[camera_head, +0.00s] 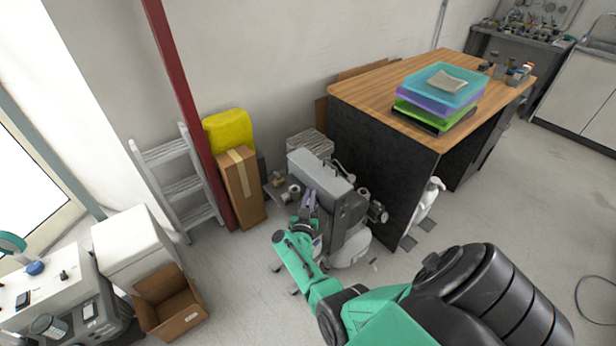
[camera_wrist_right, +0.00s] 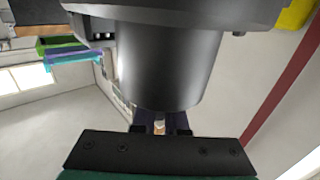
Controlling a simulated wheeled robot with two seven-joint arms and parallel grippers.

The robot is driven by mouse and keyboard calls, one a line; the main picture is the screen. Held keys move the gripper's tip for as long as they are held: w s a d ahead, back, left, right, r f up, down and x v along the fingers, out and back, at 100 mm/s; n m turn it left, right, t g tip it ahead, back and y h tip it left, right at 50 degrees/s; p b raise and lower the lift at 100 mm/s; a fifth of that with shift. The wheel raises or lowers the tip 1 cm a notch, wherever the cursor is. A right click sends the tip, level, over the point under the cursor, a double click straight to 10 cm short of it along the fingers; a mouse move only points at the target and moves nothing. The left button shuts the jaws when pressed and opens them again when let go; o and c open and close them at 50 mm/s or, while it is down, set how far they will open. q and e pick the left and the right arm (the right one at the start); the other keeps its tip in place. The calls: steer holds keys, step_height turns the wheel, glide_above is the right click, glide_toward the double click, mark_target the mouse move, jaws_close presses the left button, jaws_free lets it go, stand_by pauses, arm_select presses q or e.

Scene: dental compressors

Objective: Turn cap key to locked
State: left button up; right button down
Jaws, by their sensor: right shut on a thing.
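The dental compressor (camera_head: 320,171) stands on the floor beside the desk, with a grey upper housing and darker parts below. My right arm reaches it from the lower right of the head view, and my right gripper (camera_head: 309,201) is at its near left side. The cap key is too small to make out in the head view. In the right wrist view a dark grey cylinder (camera_wrist_right: 165,55) fills the middle, and the right gripper (camera_wrist_right: 160,124) is shut on a small tan and white piece, mostly hidden, that may be the cap key. My left gripper is not seen.
A wooden-topped desk (camera_head: 375,84) with stacked trays (camera_head: 440,92) stands close right of the compressor. A cardboard box (camera_head: 240,186), a red post (camera_head: 190,90) and a ladder (camera_head: 178,185) are left. An open carton (camera_head: 170,302) is lower left.

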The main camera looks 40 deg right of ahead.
steer(key=shift+s+d+m+g+h, duration=0.15)
steer(key=shift+m+g+h, duration=0.45)
steer(key=shift+g, duration=0.1)
steer(key=c, duration=0.9)
jaws_free()
steer(key=shift+c, duration=0.2)
